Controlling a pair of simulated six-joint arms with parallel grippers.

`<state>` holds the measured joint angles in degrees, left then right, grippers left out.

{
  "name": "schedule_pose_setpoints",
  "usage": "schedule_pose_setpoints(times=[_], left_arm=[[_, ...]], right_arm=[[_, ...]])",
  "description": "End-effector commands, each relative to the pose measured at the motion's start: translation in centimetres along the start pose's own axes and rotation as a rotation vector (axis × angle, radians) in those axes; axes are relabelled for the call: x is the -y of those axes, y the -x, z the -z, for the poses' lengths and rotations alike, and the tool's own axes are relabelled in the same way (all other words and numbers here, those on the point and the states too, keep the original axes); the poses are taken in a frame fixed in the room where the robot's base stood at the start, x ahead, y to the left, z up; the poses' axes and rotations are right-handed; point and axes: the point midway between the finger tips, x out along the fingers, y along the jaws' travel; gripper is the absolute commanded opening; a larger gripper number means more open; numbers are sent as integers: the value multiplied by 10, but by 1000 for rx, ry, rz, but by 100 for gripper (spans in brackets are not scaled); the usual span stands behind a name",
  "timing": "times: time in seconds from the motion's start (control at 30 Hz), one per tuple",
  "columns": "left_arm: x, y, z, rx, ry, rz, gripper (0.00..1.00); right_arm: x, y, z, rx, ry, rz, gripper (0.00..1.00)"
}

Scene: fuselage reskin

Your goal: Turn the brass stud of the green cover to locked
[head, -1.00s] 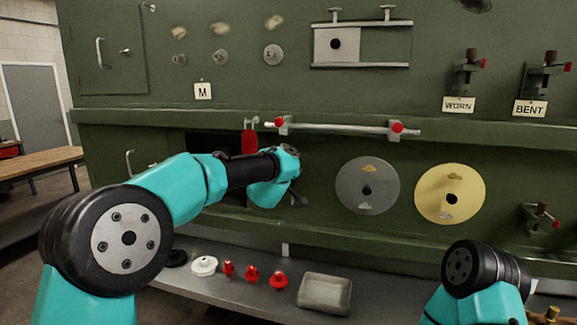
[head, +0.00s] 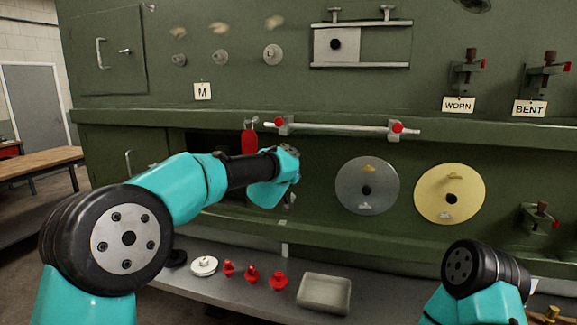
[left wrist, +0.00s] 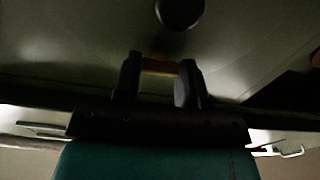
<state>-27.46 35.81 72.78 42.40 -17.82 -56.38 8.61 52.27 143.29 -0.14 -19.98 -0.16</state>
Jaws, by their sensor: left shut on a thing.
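In the left wrist view, my left gripper (left wrist: 160,75) has its two dark fingers on either side of a small brass-coloured piece (left wrist: 160,66), which looks like the brass stud. A dim green-grey surface (left wrist: 90,55) lies right beyond it. In the head view, my left gripper (head: 290,197) is mostly hidden by its own wrist, low in front of the green wall left of the grey disc. The stud and its lock marks cannot be made out there. My right arm shows at the lower right, but its gripper is out of the picture.
A grey disc (head: 367,185) and a yellow disc (head: 450,194) are on the wall to the right. A metal bar with red clamps (head: 340,128) runs above. Red knobs (head: 251,275) and a grey tray (head: 324,293) lie on the shelf below. A dark opening (head: 205,145) is behind my left arm.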

Motion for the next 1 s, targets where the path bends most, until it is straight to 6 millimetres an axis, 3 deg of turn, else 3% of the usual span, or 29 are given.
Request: schedule_pose_setpoints(times=[0.1,0.13,0.23,0.67,1.0], left_arm=[[1,0,0,-1,0,2,14],[1,0,0,-1,0,2,40],[1,0,0,-1,1,2,49],[1,7,1,-1,1,1,49],[0,48,1,0,1,0,49]], right_arm=[[0,0,0,0,0,0,59],[0,0,0,0,0,0,59],[0,0,0,0,0,0,59],[0,0,0,0,0,0,59],[0,0,0,0,0,0,59]])
